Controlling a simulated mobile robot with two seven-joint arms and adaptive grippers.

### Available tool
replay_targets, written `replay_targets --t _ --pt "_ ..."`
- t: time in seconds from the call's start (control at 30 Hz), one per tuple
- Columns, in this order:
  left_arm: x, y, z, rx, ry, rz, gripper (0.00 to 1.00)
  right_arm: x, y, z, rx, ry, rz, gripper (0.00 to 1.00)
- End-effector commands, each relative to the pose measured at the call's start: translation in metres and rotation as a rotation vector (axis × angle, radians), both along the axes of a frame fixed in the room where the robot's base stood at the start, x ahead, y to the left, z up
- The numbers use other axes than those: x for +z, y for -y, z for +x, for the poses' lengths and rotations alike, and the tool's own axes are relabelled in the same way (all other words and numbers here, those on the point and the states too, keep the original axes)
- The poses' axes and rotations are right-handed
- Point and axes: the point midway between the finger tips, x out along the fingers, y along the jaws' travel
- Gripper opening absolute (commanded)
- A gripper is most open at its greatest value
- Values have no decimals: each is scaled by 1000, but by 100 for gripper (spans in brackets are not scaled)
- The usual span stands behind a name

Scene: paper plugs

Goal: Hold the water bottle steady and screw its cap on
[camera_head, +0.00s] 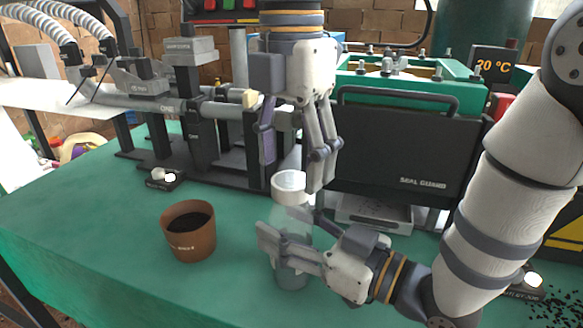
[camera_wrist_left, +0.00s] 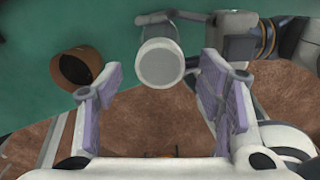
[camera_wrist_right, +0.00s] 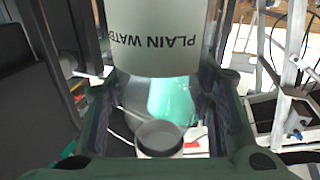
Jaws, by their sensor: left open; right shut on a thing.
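The clear water bottle (camera_head: 290,275) stands upright on the green table. A wide white cap (camera_head: 288,182) is at its top; whether it is screwed down cannot be told. In the left wrist view the cap (camera_wrist_left: 160,62) is a pale disc ahead of the fingers. My left gripper (camera_head: 292,170) reaches down from above, open, with its fingers around and above the cap. My right gripper (camera_head: 283,237) comes from the right and is shut on the bottle's body. In the right wrist view a "PLAIN WATER" label (camera_wrist_right: 160,40) is close in front of it.
A brown pot (camera_head: 188,230) with dark contents stands left of the bottle. The black-fronted sealing machine (camera_head: 405,160) is close behind my grippers. A metal press (camera_head: 195,110) stands at the back left. The table's front left is clear.

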Motion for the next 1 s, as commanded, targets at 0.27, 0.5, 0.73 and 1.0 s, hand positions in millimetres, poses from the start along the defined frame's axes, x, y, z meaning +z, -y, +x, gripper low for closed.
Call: replay_targets --t 0.27,0.5,0.73,1.0 --pt "25 0 0 0 -1 1 62 0 0 0 0 -1 -1 0" --pt "25 0 0 7 -2 1 58 0 0 0 0 -1 -1 0" --pt "28 -1 0 488 -4 2 58 0 0 0 0 -1 -1 0" --pt "36 -1 0 1519 -5 2 58 0 0 0 0 -1 -1 0"
